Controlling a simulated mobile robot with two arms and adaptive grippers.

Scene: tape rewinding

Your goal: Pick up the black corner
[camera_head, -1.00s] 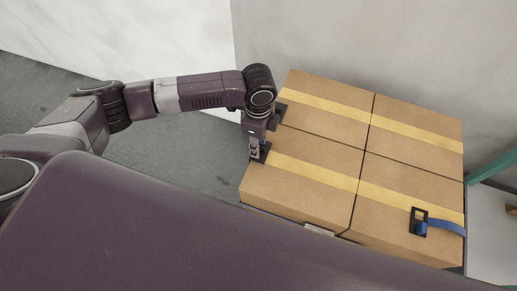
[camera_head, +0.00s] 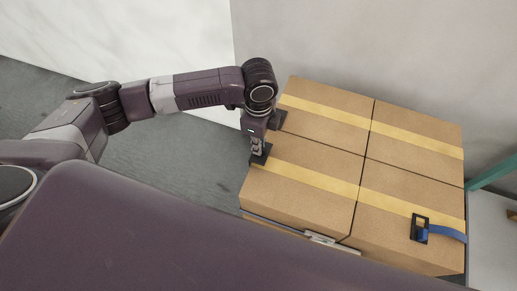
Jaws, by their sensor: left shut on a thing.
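A black corner (camera_head: 261,157) is at the left edge of the stacked cardboard boxes (camera_head: 300,195), by the yellow tape. My left gripper (camera_head: 257,145) points down and is shut on this corner. Its fingers are small in the view, and whether the corner still touches the box cannot be told. A second black corner (camera_head: 279,119) lies farther back along the same edge, partly hidden by my left wrist. My right gripper is not in view.
A black buckle (camera_head: 419,228) with a blue strap (camera_head: 447,233) lies on the front right box. A teal bar (camera_head: 492,173) stands at the right. A wall is behind the boxes, and grey floor (camera_head: 180,160) is at the left.

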